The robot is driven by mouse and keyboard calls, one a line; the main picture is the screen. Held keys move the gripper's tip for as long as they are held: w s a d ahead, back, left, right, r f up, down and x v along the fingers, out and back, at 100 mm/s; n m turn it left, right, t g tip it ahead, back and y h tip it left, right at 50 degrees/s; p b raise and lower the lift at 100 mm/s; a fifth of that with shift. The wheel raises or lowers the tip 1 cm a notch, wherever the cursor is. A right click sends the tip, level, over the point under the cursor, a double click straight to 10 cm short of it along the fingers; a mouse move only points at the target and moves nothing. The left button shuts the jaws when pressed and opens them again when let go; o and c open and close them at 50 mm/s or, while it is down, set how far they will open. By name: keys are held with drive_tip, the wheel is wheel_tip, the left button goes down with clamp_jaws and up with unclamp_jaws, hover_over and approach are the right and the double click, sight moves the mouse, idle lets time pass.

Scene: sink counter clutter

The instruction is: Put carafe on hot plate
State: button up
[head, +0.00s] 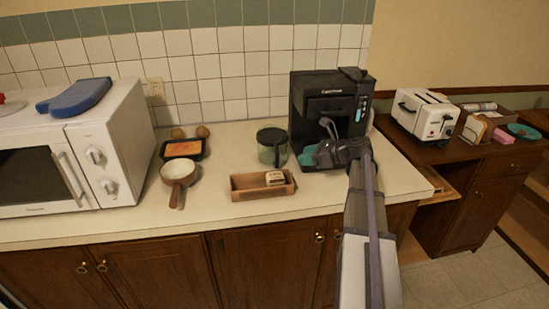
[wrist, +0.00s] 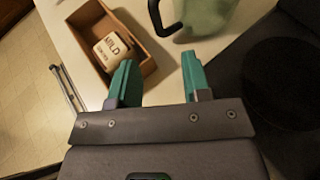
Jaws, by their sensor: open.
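The carafe (head: 272,154) is greenish glass with a dark lid and black handle. It stands upright on the counter, left of the black coffee maker (head: 312,86). In the wrist view the carafe (wrist: 212,18) is cut off at the top, with its handle toward the left. The hot plate (wrist: 272,66) shows as a dark round disc on the coffee maker's base at the right of the wrist view; my gripper hides it in the head view. My gripper (head: 312,154) is at the front of the coffee maker. Its teal fingers (wrist: 158,75) are apart and empty, clear of the carafe.
A wooden box (head: 248,190) holding a small labelled block (head: 275,178) sits in front of the carafe. A saucepan (head: 178,172), a dark tray (head: 184,149) and a microwave (head: 85,150) stand to the left. A toaster (head: 427,114) stands on the right cabinet.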

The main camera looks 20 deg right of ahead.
sight(273, 148)
drive_tip(key=b+x, duration=0.2)
drive_tip(key=x, duration=0.3)
drive_tip(key=shift+s+f, duration=0.1)
drive_tip(key=shift+s, duration=0.05)
drive_tip(key=shift+w+a, duration=0.25)
drive_tip(key=shift+w, duration=0.05)
drive_tip(key=b+x, duration=0.2)
drive_tip(key=x, duration=0.3)
drive_tip(key=shift+a, duration=0.2)
drive_tip(key=shift+s, duration=0.1)
drive_tip(key=shift+c, duration=0.3)
clamp_jaws()
